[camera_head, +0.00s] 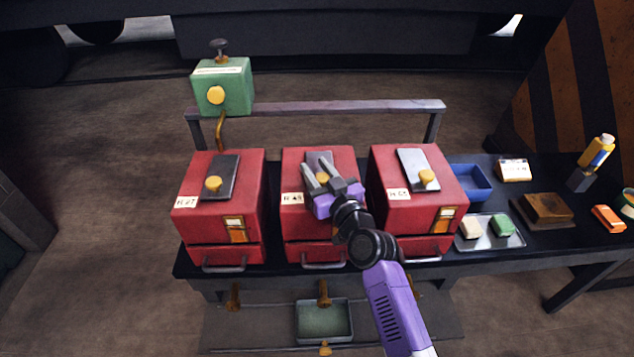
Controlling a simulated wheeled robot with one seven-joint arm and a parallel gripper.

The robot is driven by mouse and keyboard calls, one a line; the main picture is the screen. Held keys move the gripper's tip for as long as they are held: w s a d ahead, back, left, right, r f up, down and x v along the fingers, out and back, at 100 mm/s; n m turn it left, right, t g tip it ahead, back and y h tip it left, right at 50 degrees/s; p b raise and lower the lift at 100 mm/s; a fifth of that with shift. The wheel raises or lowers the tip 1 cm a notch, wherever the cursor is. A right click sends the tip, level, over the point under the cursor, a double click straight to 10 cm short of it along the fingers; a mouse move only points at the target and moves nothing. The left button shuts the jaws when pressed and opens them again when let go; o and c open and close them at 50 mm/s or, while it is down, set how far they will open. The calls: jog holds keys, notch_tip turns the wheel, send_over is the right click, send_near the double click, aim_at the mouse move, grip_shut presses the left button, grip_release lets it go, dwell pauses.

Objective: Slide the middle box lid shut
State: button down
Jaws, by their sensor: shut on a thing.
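The middle red box (291,223) stands on the dark bench between two similar red boxes. Its grey lid (319,156) lies on top, with a round yellow knob (323,178) on it. My gripper (319,169) is over the middle box, its two fingers shut on the knob. The gripper and wrist cover the front part of the lid and much of the box's front. Whether any opening shows around the lid cannot be told.
The left red box (185,222) and right red box (391,208) stand close beside. A rail (320,108) with a green box (232,85) runs behind. A blue tray (485,193), a metal tray (513,238) and a brown block (548,207) lie to the right.

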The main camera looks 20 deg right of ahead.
jog(key=shift+w+d+r, duration=0.1)
jog(key=c, duration=1)
grip_release()
jog(key=shift+w, duration=0.1)
jog(key=shift+c, duration=0.2)
jog(key=shift+s+d, duration=0.15)
jog(key=shift+s, duration=1.85)
jog(key=shift+s+d, duration=0.15)
jog(key=shift+s, duration=1.8)
